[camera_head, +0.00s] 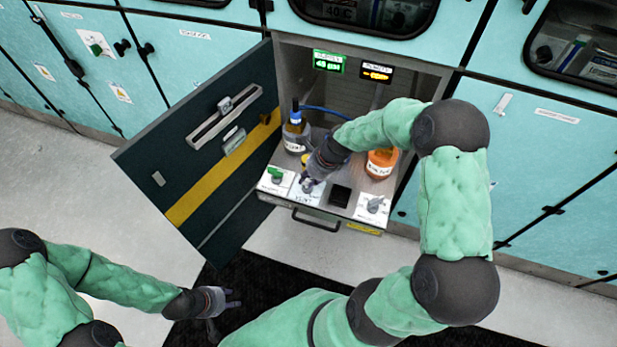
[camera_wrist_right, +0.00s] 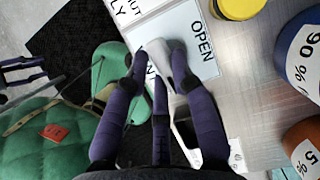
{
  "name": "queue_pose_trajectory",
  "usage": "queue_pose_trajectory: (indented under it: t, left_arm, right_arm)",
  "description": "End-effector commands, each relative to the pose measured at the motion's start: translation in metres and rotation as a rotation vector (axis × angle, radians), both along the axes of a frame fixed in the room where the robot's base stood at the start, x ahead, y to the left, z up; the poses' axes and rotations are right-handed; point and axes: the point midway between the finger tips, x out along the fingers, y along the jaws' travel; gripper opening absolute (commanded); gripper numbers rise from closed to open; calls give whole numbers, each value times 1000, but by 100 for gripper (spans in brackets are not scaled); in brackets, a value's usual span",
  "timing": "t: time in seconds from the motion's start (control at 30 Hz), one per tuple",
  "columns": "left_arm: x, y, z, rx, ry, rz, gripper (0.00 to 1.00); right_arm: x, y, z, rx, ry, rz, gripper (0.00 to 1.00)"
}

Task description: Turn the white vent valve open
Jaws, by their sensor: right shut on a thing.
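The white vent valve (camera_head: 307,186) sits on a white plate on the front ledge of the open cabinet module. The rest of the label is partly hidden by the fingers. My right gripper (camera_head: 311,179) reaches down from above and is shut on the valve; its purple fingers also show in the right wrist view (camera_wrist_right: 158,58). My left gripper (camera_head: 228,299) is empty, fingers apart, low over the dark mat, away from the module.
A green valve (camera_head: 276,174) stands left of the vent valve, and a grey valve (camera_head: 375,204) stands to its right. Behind are a blue-capped bottle (camera_head: 296,135) and an orange bottle (camera_head: 381,163). The dark door (camera_head: 205,150) hangs open at left. Lit displays (camera_head: 327,65) are above.

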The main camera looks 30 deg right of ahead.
Motion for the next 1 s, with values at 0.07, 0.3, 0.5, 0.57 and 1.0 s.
queue_pose_trajectory:
  t: [0.07,0.3,0.5,0.57,1.0]
  left_arm:
    - [0,0,6,0,0,0,40]
    - [0,0,23,0,0,0,40]
    - [0,0,38,0,0,0,40]
    - [0,0,43,0,0,0,40]
    - [0,0,69,0,0,0,40]
  right_arm:
    - [0,0,1,1,3,46,0]
    - [0,-1,2,2,4,249,0]
    - [1,-3,3,3,3,439,0]
    - [1,-3,3,2,3,496,0]
    - [3,-5,2,2,1,917,0]
